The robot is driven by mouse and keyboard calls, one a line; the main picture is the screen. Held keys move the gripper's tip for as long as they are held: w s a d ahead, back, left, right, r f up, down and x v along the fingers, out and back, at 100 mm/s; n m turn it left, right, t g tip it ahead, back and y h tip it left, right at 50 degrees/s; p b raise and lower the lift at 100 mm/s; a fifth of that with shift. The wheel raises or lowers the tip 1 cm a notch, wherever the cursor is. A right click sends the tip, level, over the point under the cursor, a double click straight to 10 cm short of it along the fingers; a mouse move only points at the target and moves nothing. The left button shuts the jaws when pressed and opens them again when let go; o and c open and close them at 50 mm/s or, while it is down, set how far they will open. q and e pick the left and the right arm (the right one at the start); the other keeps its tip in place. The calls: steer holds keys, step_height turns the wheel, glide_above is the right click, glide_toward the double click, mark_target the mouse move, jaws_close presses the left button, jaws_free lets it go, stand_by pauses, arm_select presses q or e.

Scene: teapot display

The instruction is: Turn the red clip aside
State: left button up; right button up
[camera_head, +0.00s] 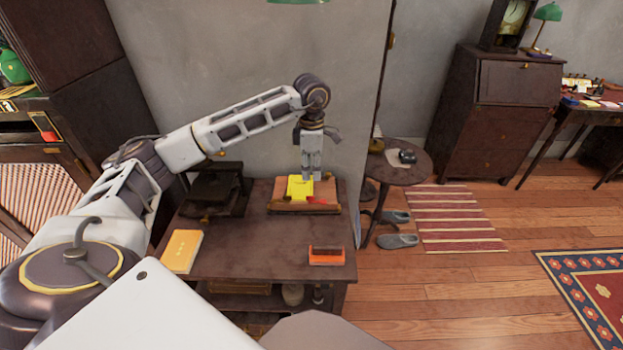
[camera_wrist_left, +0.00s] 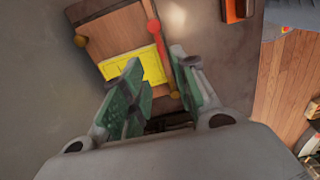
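A wooden board (camera_head: 290,207) lies on the dark table, with a yellow sheet (camera_head: 299,187) on it. The red clip (camera_head: 318,201) is a thin bar with a rounded end, at the sheet's edge. In the left wrist view the red clip (camera_wrist_left: 155,34) runs along one side of the yellow sheet (camera_wrist_left: 150,66). My left gripper (camera_head: 312,178) points down just over the board. In the wrist view its green-padded fingers (camera_wrist_left: 157,58) are apart, with part of the clip showing in the gap. I cannot tell whether they touch it. My right gripper is out of view.
The dark table (camera_head: 262,250) also holds a yellow book (camera_head: 181,251), an orange-and-brown block (camera_head: 326,255) and a dark stand (camera_head: 215,188). A wall (camera_head: 240,90) rises behind the table. The table's middle is clear.

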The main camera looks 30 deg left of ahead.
arm_select(q)
steer(key=shift+r, duration=0.95)
